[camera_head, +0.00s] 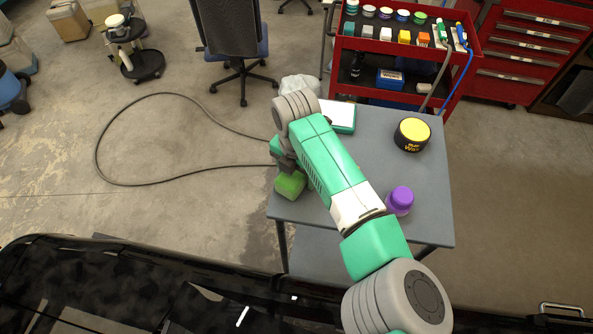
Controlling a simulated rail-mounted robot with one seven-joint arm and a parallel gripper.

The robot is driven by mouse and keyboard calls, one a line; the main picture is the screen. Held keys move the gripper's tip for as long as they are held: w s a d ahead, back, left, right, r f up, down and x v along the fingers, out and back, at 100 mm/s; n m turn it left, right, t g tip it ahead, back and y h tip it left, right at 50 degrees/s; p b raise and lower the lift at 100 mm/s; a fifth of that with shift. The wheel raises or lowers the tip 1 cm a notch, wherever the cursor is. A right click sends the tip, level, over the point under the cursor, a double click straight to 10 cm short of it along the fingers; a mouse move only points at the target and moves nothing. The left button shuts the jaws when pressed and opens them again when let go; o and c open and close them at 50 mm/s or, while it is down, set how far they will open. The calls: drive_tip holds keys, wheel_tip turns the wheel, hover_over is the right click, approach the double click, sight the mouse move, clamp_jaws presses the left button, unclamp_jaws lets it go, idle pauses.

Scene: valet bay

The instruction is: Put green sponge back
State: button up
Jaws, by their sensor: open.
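The green sponge (290,185), a bright green block, is at the left edge of the grey table (376,145), near its front left corner. My gripper (286,166) is right at the sponge's upper side in the picture. It is open, though its fingers are small, dark and mostly hidden by my green and white arm. I cannot tell whether the fingers touch the sponge or straddle it.
On the table are a purple-topped container (400,200), a black tin with a yellow lid (412,135) and a green-white box (338,116). A red cart (400,50) with colored items stands behind. A black car (130,290) fills the lower left. A hose (97,150) lies on the floor.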

drive_tip(key=shift+o, duration=0.2)
wheel_tip(320, 180, up, 12)
drive_tip(key=shift+r, duration=0.2)
idle(0.6)
